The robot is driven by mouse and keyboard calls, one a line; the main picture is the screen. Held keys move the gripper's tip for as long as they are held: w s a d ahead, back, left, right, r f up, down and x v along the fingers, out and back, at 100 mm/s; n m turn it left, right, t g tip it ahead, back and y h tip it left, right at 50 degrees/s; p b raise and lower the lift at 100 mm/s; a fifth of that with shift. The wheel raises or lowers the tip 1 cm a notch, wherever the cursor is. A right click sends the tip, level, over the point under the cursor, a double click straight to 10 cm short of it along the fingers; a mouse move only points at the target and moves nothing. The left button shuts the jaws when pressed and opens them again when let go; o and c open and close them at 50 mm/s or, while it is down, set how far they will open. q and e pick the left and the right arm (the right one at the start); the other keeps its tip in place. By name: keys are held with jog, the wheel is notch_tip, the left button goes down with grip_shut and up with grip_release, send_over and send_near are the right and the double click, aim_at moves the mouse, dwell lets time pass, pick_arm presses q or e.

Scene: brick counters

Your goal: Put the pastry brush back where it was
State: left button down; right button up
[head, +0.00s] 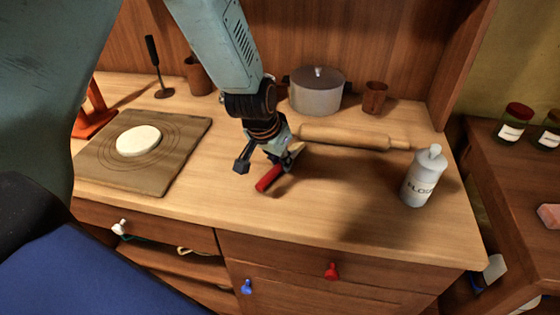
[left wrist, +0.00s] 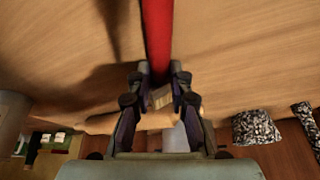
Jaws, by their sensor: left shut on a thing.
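The pastry brush (head: 268,179) has a red handle and a pale head end. It is in the middle of the wooden counter, slanting from lower left to upper right. My left gripper (head: 284,162) points down and is shut on it, partly hiding its middle. In the left wrist view the red handle (left wrist: 157,38) runs up and away from between the fingers (left wrist: 156,90). The head view does not clearly show whether the brush touches the counter. My right gripper is not in view.
Right of the gripper are a rolling pin (head: 345,136) and flour bottle (head: 421,178). A lidded pot (head: 316,92) and brown cup (head: 375,98) stand behind. A board (head: 185,135) with dough (head: 138,140) lies left. The counter front is clear.

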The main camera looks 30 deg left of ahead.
aim_at(275, 168)
pick_arm(q)
jog(key=shift+s, duration=0.1)
jog(key=shift+f, duration=0.15)
jog(key=c, duration=1.2)
grip_release()
jog(key=shift+f, duration=0.1)
jog(key=shift+r, duration=0.2)
jog(key=shift+r, duration=0.15)
jog(key=p+v, duration=0.5)
jog(key=p, duration=0.2)
jog(key=shift+r, duration=0.25)
jog(key=p+v, duration=0.5)
jog(key=v, duration=0.1)
jog(key=shift+r, duration=0.2)
